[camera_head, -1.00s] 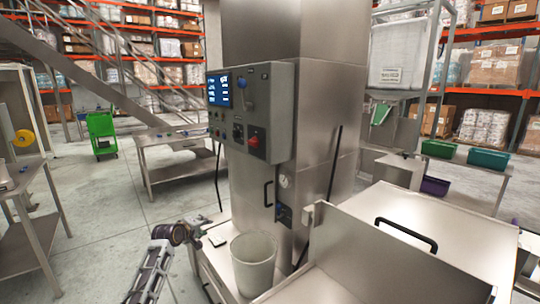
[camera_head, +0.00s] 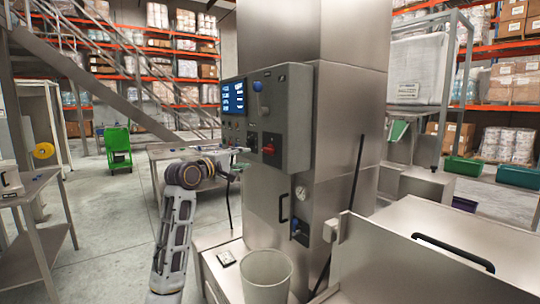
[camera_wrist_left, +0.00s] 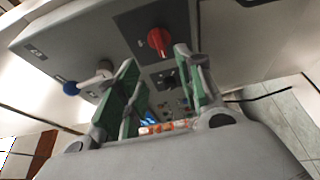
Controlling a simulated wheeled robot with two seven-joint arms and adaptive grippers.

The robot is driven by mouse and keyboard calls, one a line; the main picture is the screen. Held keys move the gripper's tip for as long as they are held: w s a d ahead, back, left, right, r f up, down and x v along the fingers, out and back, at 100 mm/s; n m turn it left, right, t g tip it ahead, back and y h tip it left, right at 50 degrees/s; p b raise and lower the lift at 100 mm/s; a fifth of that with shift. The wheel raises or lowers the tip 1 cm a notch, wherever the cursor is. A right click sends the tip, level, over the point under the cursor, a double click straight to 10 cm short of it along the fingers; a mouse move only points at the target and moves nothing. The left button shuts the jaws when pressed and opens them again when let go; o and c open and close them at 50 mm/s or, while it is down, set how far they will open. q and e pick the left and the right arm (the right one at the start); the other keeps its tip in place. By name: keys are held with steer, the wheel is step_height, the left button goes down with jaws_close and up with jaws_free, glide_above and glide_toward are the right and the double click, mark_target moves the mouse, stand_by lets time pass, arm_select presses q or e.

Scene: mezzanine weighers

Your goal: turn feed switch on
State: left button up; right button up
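A grey control box (camera_head: 290,112) is fixed to the steel column. Its face carries a red rotary switch (camera_head: 269,149), a small black switch (camera_head: 252,141) to its left, and a blue-ended lever (camera_head: 258,86). Labels are too small to read, so I cannot tell which is the feed switch. My left gripper (camera_head: 237,168) is just below and in front of the panel's lower part. In the left wrist view its green-padded fingers (camera_wrist_left: 155,60) are open and empty. The red switch (camera_wrist_left: 158,41) shows beyond the fingertips, and the black switch (camera_wrist_left: 168,78) shows between the fingers.
A lit screen (camera_head: 233,97) is on the panel's left. A grey bin (camera_head: 267,278) stands on the steel ledge below. A door handle (camera_head: 283,206) projects from the column. A steel table (camera_head: 165,153) stands behind my left arm. A steel hopper wall (camera_head: 390,265) is at right.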

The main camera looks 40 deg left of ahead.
mark_target(265, 151)
stand_by(0.3)
arm_select(q)
steer(key=shift+w+a+p, duration=0.15)
steer(key=shift+w+a, duration=0.05)
steer(key=shift+w, duration=1.65)
steer(key=shift+w+a+p, duration=0.1)
steer(key=shift+w+a, duration=0.15)
steer(key=shift+w, duration=1.6)
steer(key=shift+w+a+p, duration=0.15)
steer(key=shift+w+a, duration=0.05)
steer(key=shift+w, duration=2.3)
steer(key=shift+w+a, duration=0.1)
steer(key=shift+w, duration=0.55)
arm_select(e)
steer(key=shift+s+d+f, duration=0.1)
steer(key=shift+s+d, duration=0.15)
steer(key=shift+s, duration=0.2)
steer(key=shift+s+d+f, duration=0.1)
steer(key=shift+s+d, duration=0.1)
steer(key=shift+s, duration=0.2)
arm_select(q)
jaws_close()
